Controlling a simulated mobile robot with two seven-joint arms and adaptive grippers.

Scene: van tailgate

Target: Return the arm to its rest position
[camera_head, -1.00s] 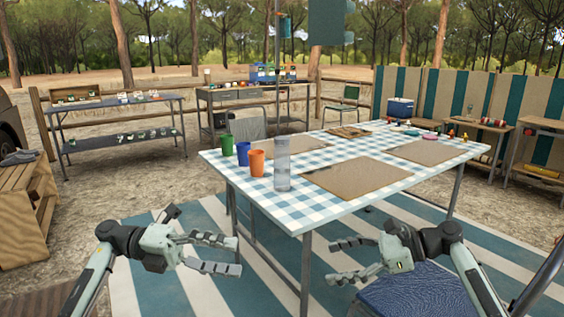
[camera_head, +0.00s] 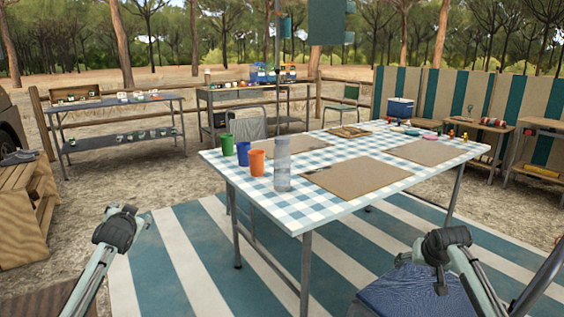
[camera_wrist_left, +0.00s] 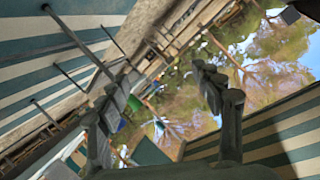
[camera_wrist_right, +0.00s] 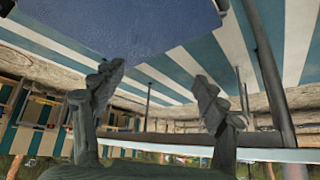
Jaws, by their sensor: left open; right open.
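My left gripper (camera_wrist_left: 167,73) is open and empty in the left wrist view, its two fingers apart with the fence, trees and striped cloth behind them. In the head view only my left arm's dark wrist joint shows at the lower left; the fingers are mostly hidden. My right gripper (camera_wrist_right: 159,78) is open and empty in the right wrist view, fingers spread beside the blue chair seat (camera_wrist_right: 120,22). In the head view the right gripper (camera_head: 422,271) shows partly behind its wrist, above that seat (camera_head: 410,295). Both grippers are apart from the table.
A checked table (camera_head: 300,218) stands ahead. It bears a green cup (camera_head: 227,145), a blue cup (camera_head: 243,154), an orange cup (camera_head: 257,163), a clear cylinder (camera_head: 282,166) and brown mats (camera_head: 357,177). A wooden crate (camera_head: 22,210) is at left.

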